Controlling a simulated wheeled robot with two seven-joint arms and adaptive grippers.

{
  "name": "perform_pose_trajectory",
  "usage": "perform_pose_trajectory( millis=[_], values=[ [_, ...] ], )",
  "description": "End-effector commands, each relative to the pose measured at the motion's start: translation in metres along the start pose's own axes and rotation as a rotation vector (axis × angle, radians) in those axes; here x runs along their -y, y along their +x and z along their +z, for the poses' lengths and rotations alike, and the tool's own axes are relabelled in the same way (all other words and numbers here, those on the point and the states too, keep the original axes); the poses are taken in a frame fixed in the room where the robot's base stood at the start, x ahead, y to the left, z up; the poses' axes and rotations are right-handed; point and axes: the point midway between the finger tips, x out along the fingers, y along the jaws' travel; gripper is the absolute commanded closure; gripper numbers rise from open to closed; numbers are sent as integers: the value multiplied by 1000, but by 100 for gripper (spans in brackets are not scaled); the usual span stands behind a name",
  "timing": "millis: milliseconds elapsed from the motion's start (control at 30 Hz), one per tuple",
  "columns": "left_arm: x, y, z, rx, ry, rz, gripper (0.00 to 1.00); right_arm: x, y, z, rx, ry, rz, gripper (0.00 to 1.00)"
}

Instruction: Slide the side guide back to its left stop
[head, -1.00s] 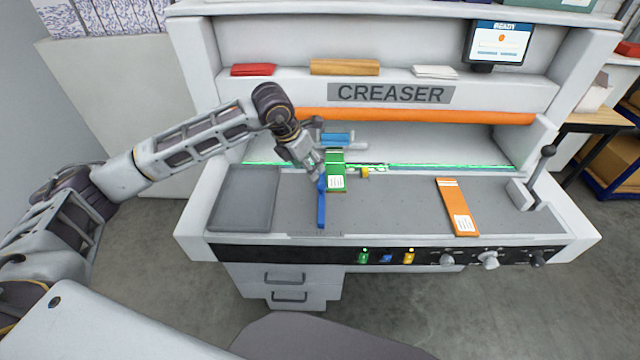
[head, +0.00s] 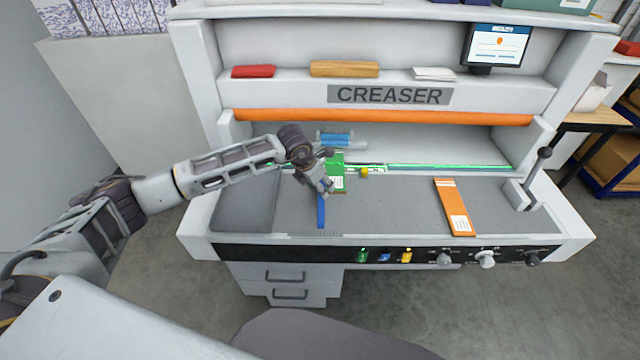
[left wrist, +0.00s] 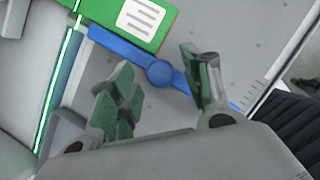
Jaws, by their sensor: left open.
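The side guide is a blue bar (head: 321,214) on the grey bed of the creaser, running front to back along the left side of a green card (head: 338,184). In the left wrist view the guide (left wrist: 108,43) has a round blue knob (left wrist: 160,74) at its middle, and its far part lies along the green card (left wrist: 120,14). My left gripper (head: 325,189) is over the guide, hiding its rear part in the head view. Its green-padded fingers (left wrist: 158,92) are open, one on each side of the knob in the picture. I cannot tell whether they touch it. My right gripper is not in view.
A dark grey pad (head: 243,203) lies at the bed's left. An orange card (head: 455,207) lies to the right, with clear bed between it and the green card. A lever (head: 541,165) stands at the right end. A blue roller piece (head: 336,139) is behind the gripper.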

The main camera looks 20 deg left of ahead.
Motion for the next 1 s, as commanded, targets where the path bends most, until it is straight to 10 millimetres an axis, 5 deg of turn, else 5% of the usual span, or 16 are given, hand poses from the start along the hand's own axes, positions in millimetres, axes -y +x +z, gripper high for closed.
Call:
perform_pose_trajectory(
  millis=[400, 800, 1000],
  values=[
    [0, 5, 0, 0, 0, 0, 51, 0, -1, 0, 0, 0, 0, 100],
    [0, 5, 0, 0, 0, 0, 100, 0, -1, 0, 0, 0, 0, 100],
    [0, 5, 0, 0, 0, 0, 100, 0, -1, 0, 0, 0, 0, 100]
  ],
)
